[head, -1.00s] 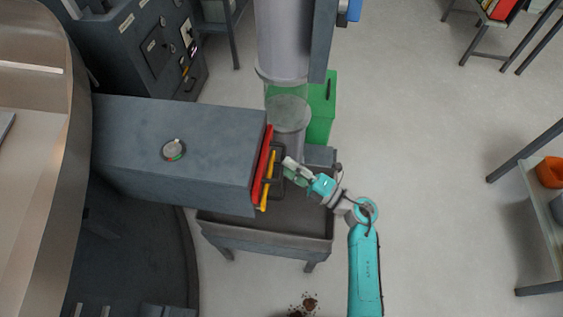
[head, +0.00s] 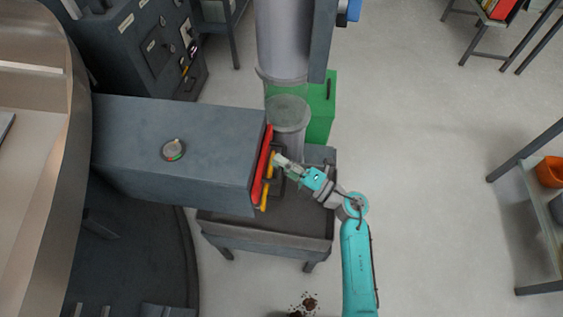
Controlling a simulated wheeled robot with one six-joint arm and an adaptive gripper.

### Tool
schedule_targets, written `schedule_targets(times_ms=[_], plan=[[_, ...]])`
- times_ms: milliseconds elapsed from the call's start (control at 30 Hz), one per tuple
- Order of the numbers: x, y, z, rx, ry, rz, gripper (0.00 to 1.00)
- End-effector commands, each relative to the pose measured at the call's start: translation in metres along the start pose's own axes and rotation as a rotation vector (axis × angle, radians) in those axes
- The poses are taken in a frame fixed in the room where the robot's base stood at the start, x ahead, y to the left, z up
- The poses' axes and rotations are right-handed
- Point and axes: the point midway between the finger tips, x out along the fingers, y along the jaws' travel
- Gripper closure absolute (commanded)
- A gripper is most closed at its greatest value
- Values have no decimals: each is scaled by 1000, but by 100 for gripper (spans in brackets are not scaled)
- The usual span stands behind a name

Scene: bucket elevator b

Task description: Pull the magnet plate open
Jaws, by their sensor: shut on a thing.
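The magnet plate is a red-edged panel (head: 262,165) with yellow parts and a dark handle (head: 277,165) on the right end of the large grey housing (head: 180,145). The red panel sits close against the housing end. My gripper (head: 278,161) is at the handle, on its right side, and is shut on it. The fingertips are small here and partly merge with the handle. My turquoise arm reaches in from the lower right.
A grey tray table (head: 265,232) stands below the plate. A clear vertical pipe (head: 290,112) and a green box (head: 322,108) are behind it. A round gauge (head: 174,149) is on the housing. Dark debris (head: 308,302) lies on the floor. Open floor is to the right.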

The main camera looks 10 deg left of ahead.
Motion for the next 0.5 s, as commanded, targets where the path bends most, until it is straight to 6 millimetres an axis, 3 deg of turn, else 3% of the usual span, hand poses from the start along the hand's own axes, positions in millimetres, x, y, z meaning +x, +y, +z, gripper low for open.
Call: schedule_targets(times_ms=[267, 500], plan=[[-20, 3, 9, 0, -4, -1, 100], [-74, 14, 32, 0, -8, -1, 100]])
